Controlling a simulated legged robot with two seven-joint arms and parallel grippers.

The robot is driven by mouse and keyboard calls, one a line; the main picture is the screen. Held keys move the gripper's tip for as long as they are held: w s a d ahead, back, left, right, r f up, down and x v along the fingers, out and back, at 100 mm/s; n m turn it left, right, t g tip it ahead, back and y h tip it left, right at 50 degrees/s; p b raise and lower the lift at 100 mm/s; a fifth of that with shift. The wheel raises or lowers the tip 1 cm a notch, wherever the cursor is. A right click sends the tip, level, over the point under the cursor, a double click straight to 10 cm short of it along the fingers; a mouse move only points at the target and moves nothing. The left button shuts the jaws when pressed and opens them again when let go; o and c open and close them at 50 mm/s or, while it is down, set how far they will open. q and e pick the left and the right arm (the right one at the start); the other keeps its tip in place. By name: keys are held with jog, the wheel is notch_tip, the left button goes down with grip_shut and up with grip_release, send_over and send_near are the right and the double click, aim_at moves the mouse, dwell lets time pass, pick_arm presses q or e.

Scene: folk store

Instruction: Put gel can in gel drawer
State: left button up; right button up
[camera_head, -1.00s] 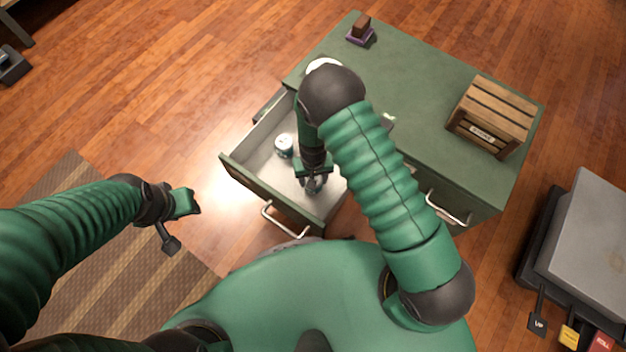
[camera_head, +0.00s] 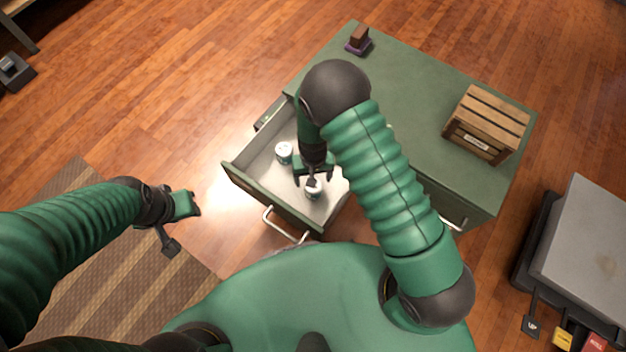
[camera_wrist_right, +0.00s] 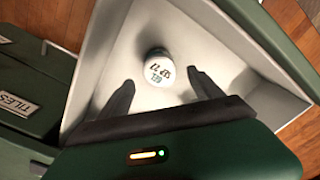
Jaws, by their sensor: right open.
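A white can with dark print (camera_head: 314,191) stands on the floor of the open drawer (camera_head: 274,203), near its front right part. In the right wrist view the can (camera_wrist_right: 159,69) has a lettered lid that seems to read "GEL" and stands beyond the fingertips, apart from both. My right gripper (camera_head: 313,175) is open and empty, inside the drawer, close to the can. A second white can (camera_head: 284,152) stands in the drawer further back and left. My left gripper (camera_head: 186,226) is open and empty over the floor to the left.
The green cabinet top (camera_head: 400,115) holds a wooden crate (camera_head: 487,124) and a small brown block on a purple base (camera_head: 358,40). A grey machine (camera_head: 583,240) with coloured tags stands at the right. A drawer front labelled "TILES" (camera_wrist_right: 18,106) shows in the wrist view.

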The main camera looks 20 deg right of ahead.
jog(key=s+d+r+t+p, duration=0.1)
jog(key=s+d+r+p, duration=0.15)
jog(key=r, duration=1.55)
pick_arm(q)
jog(key=v, duration=0.3)
jog(key=shift+w+r, duration=0.15)
jog(key=shift+w, duration=0.15)
pick_arm(e)
jog(key=s+d+r+n+t, duration=0.1)
jog(key=s+d+r, duration=0.3)
jog(key=s+r, duration=0.3)
jog(key=shift+d+r+t, duration=0.25)
jog(key=shift+r+t, duration=0.05)
jog(key=shift+r, duration=0.35)
jog(key=shift+s, duration=0.15)
